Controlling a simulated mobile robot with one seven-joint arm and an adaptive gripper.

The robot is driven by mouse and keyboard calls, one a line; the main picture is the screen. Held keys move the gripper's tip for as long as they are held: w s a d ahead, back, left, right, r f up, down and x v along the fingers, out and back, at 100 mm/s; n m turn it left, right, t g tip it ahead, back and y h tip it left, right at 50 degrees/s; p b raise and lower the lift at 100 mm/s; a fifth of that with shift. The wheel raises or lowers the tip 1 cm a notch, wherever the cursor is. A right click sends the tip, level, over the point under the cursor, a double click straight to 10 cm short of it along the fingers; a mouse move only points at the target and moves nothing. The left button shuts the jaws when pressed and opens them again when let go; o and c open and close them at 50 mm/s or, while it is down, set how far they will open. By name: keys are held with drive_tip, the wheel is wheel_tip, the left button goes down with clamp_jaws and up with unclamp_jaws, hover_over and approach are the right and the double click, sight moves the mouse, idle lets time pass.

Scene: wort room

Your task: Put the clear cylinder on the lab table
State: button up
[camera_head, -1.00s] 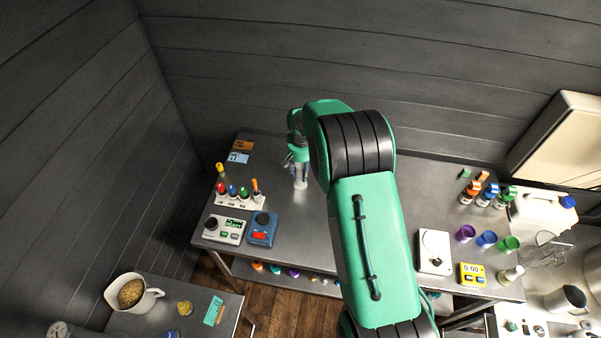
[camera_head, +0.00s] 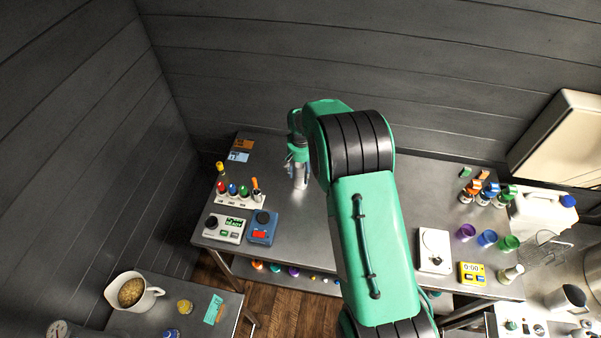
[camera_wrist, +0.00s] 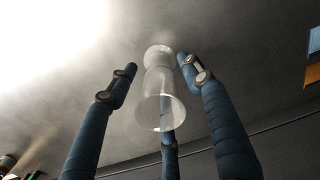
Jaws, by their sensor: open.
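The clear cylinder (camera_wrist: 158,95) stands upright on the metal lab table (camera_wrist: 110,130) in the wrist view, between the spread blue fingers of my gripper (camera_wrist: 165,85). The fingers are apart from its sides, with dark gaps showing, so my gripper is open around it. In the head view the cylinder (camera_head: 300,178) shows as a pale upright shape on the lab table (camera_head: 330,205), just below my gripper (camera_head: 297,160). My arm hides the part of the table to the right of it.
A rack of colored-top tubes (camera_head: 240,197), a green-screen meter (camera_head: 225,228) and a blue device (camera_head: 262,229) stand at the table's left. A white scale (camera_head: 434,250), yellow timer (camera_head: 472,273), colored cups (camera_head: 487,239) and bottles stand at the right. Bare table surrounds the cylinder.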

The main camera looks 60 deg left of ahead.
drive_tip(key=shift+r, duration=0.15)
wheel_tip(320, 180, up, 12)
drive_tip(key=b, duration=0.1)
drive_tip(key=shift+b, duration=0.35)
idle(0.8)
idle(0.4)
